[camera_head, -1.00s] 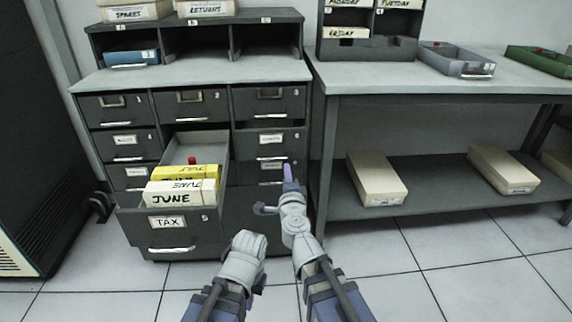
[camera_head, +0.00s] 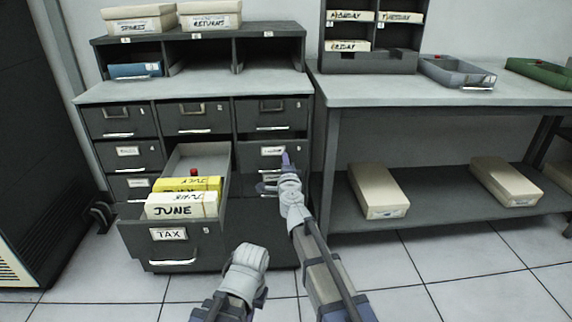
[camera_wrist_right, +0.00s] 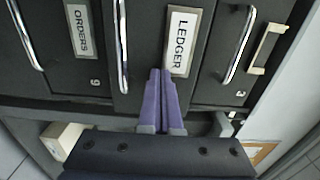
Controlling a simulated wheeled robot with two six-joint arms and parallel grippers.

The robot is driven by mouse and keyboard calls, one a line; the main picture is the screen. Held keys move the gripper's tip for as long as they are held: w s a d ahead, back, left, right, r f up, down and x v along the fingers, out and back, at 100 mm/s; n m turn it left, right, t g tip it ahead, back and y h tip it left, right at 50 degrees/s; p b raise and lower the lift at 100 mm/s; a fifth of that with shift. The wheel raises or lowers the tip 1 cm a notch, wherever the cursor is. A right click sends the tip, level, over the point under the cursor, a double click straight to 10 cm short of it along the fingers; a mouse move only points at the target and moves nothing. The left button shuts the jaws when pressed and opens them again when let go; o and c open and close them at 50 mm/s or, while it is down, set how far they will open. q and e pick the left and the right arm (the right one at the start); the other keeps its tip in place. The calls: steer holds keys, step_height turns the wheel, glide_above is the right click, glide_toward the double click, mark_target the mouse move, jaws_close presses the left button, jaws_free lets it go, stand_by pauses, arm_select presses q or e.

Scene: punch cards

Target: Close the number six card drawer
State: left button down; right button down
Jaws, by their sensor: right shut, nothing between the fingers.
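The number six drawer, labelled LEDGER (camera_head: 273,151), is in the right column below drawer 3 in the head view. A dark gap above its front suggests it stands slightly out. In the right wrist view its label (camera_wrist_right: 181,43) and upright handle (camera_wrist_right: 121,45) show close up. My right gripper (camera_head: 286,160) has its purple fingers shut and empty at the drawer's front; the fingertips (camera_wrist_right: 160,72) lie beside the label. I cannot tell whether they touch it. Of my left arm only a rounded joint shows; its gripper is out of sight.
The TAX drawer (camera_head: 170,250) stands wide open at the left, holding yellow and white cards. The ORDERS drawer (camera_wrist_right: 85,32) is beside LEDGER in the wrist view. A table (camera_head: 440,92) with trays stands right of the cabinet; boxes lie on its lower shelf.

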steer(key=w, duration=0.4)
steer(key=shift+w, duration=0.45)
steer(key=shift+r, duration=0.1)
